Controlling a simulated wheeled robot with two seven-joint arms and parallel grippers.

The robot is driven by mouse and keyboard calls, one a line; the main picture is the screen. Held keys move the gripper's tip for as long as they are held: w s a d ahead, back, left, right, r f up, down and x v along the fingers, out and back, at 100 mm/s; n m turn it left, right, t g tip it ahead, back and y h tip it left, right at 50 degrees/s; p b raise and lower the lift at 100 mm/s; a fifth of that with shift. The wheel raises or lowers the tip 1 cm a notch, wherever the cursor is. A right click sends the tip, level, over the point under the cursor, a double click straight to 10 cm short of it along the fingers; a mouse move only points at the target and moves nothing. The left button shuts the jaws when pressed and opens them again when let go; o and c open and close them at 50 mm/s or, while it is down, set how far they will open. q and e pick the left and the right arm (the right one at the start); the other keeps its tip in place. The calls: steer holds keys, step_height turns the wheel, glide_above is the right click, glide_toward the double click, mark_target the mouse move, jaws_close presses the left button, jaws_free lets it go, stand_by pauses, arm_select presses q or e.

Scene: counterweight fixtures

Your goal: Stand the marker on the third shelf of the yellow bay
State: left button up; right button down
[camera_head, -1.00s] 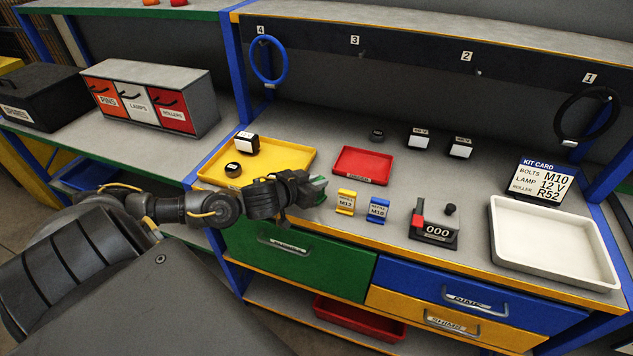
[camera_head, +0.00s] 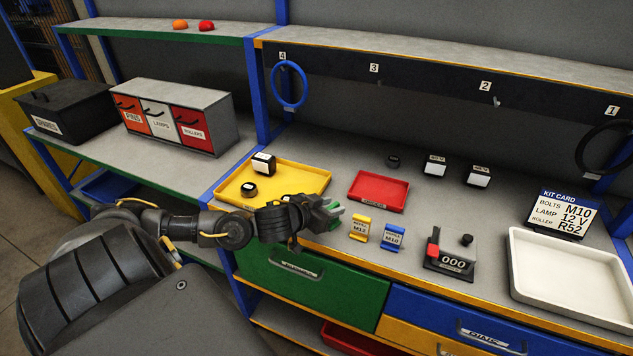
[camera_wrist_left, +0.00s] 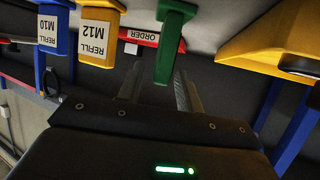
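A green marker (camera_wrist_left: 168,45) shows between the fingers of my left gripper (camera_wrist_left: 158,82) in the left wrist view. One finger is close to it and a gap shows on the other side, so the gripper looks open around it. In the head view my left gripper (camera_head: 328,208) is at the front edge of the counter, left of the yellow refill tag, and mostly hides the green marker (camera_head: 338,210). A yellow-framed structure (camera_head: 22,88) is cut off at the far left edge; its shelves cannot be made out. My right gripper is not in view.
Yellow refill tag (camera_head: 360,229) and blue refill tag (camera_head: 393,237) stand close right of the gripper. A yellow tray (camera_head: 300,178) and red tray (camera_head: 378,190) lie behind. A drawer box (camera_head: 175,115) and black case (camera_head: 70,110) sit on the left counter.

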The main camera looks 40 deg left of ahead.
arm_select(q)
steer(key=v, duration=1.1)
steer(key=shift+s+r, duration=0.15)
steer(key=shift+s, duration=0.1)
